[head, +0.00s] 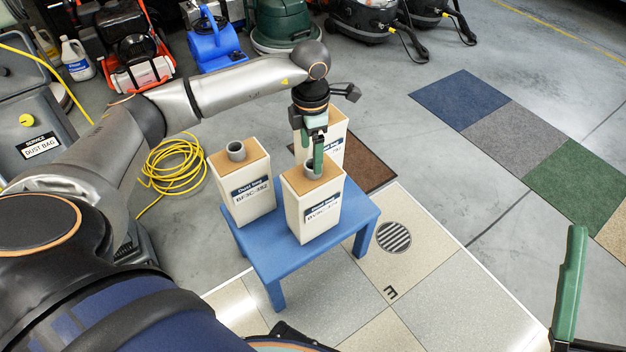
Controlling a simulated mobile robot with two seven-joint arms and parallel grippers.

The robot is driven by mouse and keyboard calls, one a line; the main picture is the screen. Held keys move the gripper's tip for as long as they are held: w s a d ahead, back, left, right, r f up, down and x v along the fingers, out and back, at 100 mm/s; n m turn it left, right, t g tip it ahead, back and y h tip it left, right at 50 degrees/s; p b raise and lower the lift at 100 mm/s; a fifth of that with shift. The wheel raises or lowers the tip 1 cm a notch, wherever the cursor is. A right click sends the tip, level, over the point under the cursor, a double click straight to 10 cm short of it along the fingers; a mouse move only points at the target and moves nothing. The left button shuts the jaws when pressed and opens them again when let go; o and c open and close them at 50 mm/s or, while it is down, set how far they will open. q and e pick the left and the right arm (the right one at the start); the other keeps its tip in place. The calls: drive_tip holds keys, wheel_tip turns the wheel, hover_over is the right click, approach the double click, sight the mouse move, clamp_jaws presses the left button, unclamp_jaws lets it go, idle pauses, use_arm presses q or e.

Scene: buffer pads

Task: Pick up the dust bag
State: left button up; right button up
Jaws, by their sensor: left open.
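Three cream box-shaped dust bags with brown tops, grey round collars and dark blue labels stand upright on a small blue table (270,255). The left dust bag (243,192) is labelled BF3C-352. The front right dust bag (313,205) has a label I cannot fully read. The rear dust bag (333,140) is partly hidden by my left gripper. My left gripper (312,152) is open, pointing down with its green fingers at the front right bag's collar; I cannot tell whether they touch. One green finger of my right gripper (570,285) shows at the lower right.
A coiled yellow hose (172,167) lies left of the table. Blue, grey and green carpet squares (520,130) lie at right, and a brown mat (368,165) lies behind the table. Cleaning machines, including a blue blower (215,45), line the back. A round floor drain (394,237) is at right.

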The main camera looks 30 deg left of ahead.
use_arm(q)
drive_tip(key=f, duration=0.1)
drive_tip(key=f+b, duration=0.1)
drive_tip(key=f, duration=0.2)
drive_tip(key=shift+w+f, duration=0.25)
drive_tip(key=shift+w, duration=0.05)
clamp_jaws()
idle(0.3)
drive_tip(key=shift+r, duration=0.1)
